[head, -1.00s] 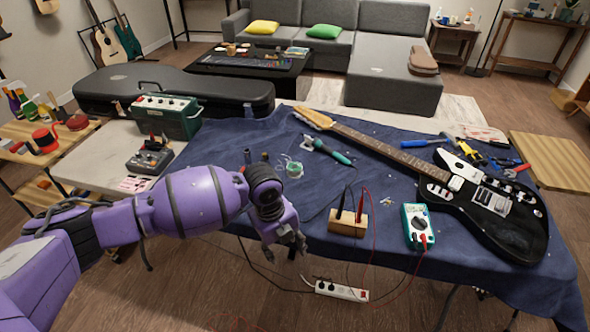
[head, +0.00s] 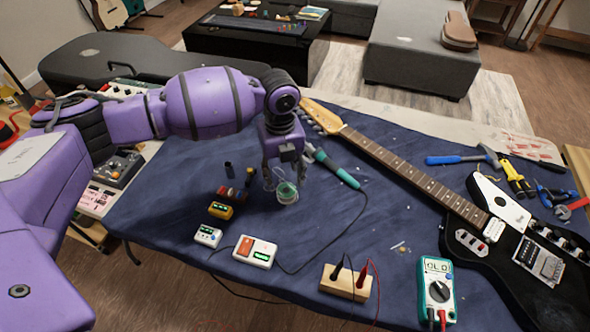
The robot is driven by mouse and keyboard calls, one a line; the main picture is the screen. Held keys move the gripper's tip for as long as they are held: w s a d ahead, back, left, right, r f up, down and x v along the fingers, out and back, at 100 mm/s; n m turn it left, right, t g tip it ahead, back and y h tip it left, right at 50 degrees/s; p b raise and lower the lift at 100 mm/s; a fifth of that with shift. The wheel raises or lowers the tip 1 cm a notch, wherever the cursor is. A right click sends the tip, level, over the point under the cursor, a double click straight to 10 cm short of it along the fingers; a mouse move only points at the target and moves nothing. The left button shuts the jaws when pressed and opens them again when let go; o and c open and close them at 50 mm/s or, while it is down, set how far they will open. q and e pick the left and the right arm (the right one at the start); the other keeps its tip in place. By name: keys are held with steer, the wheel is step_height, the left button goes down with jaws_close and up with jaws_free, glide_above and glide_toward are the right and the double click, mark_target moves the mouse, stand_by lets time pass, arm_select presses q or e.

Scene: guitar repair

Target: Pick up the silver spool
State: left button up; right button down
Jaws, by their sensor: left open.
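The spool (head: 287,195) is a small pale, silvery reel with a green top, standing on the blue cloth in the head view. My left gripper (head: 284,178) points down right over it, with its fingers spread. One fingertip shows at the spool's left side and the other near its right side. I cannot tell whether the fingers touch it. The upper part of the spool is partly hidden by the gripper. My right gripper is not in view.
A teal soldering iron (head: 333,168) lies just right of the spool. Small meters, including a white and orange box (head: 255,251), sit in front. A wooden block with probes (head: 346,282), a multimeter (head: 437,290) and a black guitar (head: 510,240) are to the right.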

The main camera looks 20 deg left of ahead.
mark_target(284, 191)
arm_select(q)
steer(key=f, duration=0.2)
steer(key=shift+s+f, duration=0.3)
steer(key=f, duration=0.4)
steer(key=shift+w+d+f, duration=0.1)
steer(key=shift+w+f, duration=0.15)
steer(key=shift+f, duration=0.2)
steer(key=shift+c, duration=0.5)
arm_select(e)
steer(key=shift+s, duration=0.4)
